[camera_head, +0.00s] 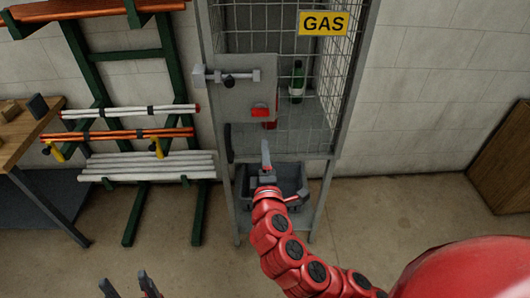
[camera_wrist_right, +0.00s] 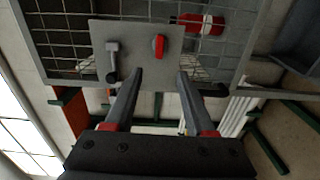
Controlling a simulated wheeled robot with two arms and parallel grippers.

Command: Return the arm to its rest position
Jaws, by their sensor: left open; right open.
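My right arm reaches up from the lower right in the head view. Its gripper (camera_head: 266,150) is in front of the gas cage, just below the lock plate (camera_head: 240,100). In the right wrist view the gripper (camera_wrist_right: 160,76) is open, with nothing between its two fingers. My left gripper (camera_head: 129,284) is at the bottom left of the head view, open and empty. The rest of the left arm is out of view.
The mesh cage with a yellow GAS sign (camera_head: 323,23) holds a green bottle (camera_head: 297,80) and a red cylinder (camera_wrist_right: 200,23). A grey bin (camera_head: 315,185) sits underneath. A green rack with pipes (camera_head: 150,165) and a wooden bench (camera_head: 30,130) stand left.

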